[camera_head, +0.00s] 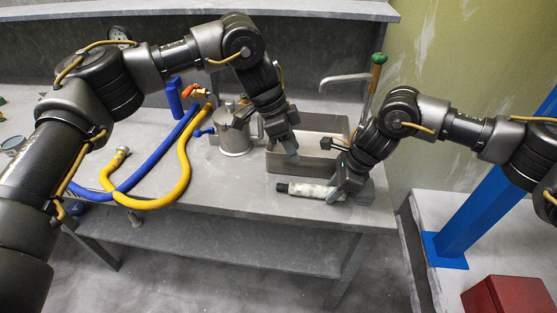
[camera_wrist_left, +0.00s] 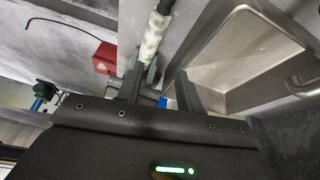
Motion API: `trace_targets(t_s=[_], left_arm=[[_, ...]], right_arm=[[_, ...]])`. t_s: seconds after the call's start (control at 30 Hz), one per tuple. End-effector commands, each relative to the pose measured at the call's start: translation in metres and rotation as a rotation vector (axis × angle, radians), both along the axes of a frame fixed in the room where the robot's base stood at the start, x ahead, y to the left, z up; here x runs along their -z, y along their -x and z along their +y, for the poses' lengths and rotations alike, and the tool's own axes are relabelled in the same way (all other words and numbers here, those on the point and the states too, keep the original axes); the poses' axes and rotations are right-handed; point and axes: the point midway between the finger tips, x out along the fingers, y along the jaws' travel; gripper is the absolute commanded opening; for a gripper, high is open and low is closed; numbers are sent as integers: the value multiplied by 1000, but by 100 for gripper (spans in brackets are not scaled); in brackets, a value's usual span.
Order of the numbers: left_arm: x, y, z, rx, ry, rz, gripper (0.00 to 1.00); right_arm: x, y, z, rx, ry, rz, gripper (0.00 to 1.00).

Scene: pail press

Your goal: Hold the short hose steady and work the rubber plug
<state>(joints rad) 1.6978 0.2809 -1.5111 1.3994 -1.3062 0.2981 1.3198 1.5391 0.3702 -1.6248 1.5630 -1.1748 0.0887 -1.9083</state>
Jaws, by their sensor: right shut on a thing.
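The short hose (camera_head: 308,189) is a pale, mottled tube lying near the front edge of the workbench. Its left end is black (camera_head: 282,187); I cannot tell whether that is the rubber plug. My right gripper (camera_head: 338,192) is shut on the hose near its right end. My left gripper (camera_head: 291,154) is higher, by the sink's front left wall, apart from the hose. In the left wrist view its two fingers (camera_wrist_left: 161,92) are apart with nothing clearly between them, and the hose (camera_wrist_left: 153,38) shows beyond them.
A metal sink (camera_head: 300,163) with a tap (camera_head: 345,78) stands behind the hose. A metal jug (camera_head: 234,135), a yellow hose (camera_head: 186,165) and a blue hose (camera_head: 150,163) are to the left. A red box (camera_head: 505,297) is at lower right. The front bench left of the hose is clear.

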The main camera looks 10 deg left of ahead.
Motion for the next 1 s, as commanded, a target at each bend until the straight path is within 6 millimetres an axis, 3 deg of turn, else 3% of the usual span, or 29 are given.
trace_targets(t_s=[0.1, 0.23, 0.57, 1.0], left_arm=[[24, 13, 15, 94, -204, -38, 36], [34, 18, 27, 143, -315, -58, 36], [44, 19, 29, 155, -339, -61, 36], [105, 20, 25, 154, -337, -58, 36]], right_arm=[[0, 0, 0, 0, 0, 1, 0], [0, 0, 0, 0, 0, 1, 0], [0, 0, 0, -1, 0, 2, 0], [0, 1, 0, -2, 0, 2, 0]])
